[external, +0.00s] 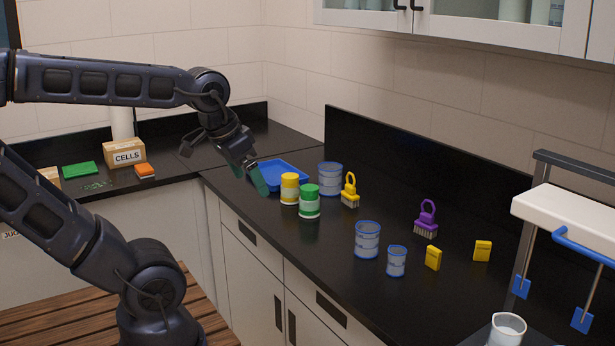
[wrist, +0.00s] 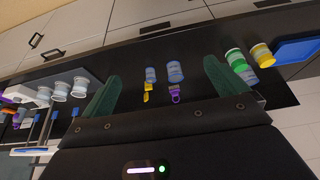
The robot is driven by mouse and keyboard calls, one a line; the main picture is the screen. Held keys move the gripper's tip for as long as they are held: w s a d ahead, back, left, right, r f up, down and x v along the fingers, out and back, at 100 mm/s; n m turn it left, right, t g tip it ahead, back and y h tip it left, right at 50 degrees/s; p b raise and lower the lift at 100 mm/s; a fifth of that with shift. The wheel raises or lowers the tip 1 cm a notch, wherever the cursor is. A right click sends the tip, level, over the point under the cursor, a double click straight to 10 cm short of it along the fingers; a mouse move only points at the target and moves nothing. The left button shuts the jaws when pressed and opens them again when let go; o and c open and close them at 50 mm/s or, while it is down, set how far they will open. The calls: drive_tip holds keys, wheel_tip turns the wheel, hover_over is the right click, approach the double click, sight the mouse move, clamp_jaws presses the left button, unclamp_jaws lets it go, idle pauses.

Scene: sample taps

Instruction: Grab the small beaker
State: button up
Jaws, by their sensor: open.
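The small beaker (external: 396,262) stands upright on the black counter, clear with blue rims and markings. It also shows in the wrist view (wrist: 150,74), between my fingers in the picture but far beyond them. A larger similar beaker (external: 367,241) stands just to its left, and the largest one (external: 330,179) stands farther back near the tray. My gripper (external: 259,180) has green fingers and is open and empty. It hangs above the counter near the blue tray, well to the left of the small beaker.
A yellow jar (external: 290,188) and a green jar (external: 309,202) stand near my gripper by the blue tray (external: 282,174). A yellow brush (external: 350,191), a purple brush (external: 426,219) and two yellow boxes (external: 433,258) are on the counter. A white rack (external: 575,222) stands at right.

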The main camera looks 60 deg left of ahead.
idle(0.3)
drive_tip(key=c, duration=0.7)
drive_tip(key=shift+w, duration=0.1)
drive_tip(key=n+g+h, duration=0.1)
drive_tip(key=n+g, duration=0.4)
drive_tip(key=n, duration=1.3)
hover_over(397, 257)
drive_tip(key=w+a, duration=0.2)
drive_tip(key=a, duration=0.1)
wheel_tip(397, 257, down, 18)
drive_tip(key=shift+s+d+f, duration=0.1)
drive_tip(key=shift+d+f, duration=0.15)
drive_tip(key=shift+f, duration=1.35)
drive_tip(key=shift+s+d+f, duration=0.1)
drive_tip(key=shift+d+f, duration=0.2)
drive_tip(key=shift+f, duration=1.25)
drive_tip(key=shift+d+f, duration=0.25)
drive_tip(key=shift+f, duration=1.35)
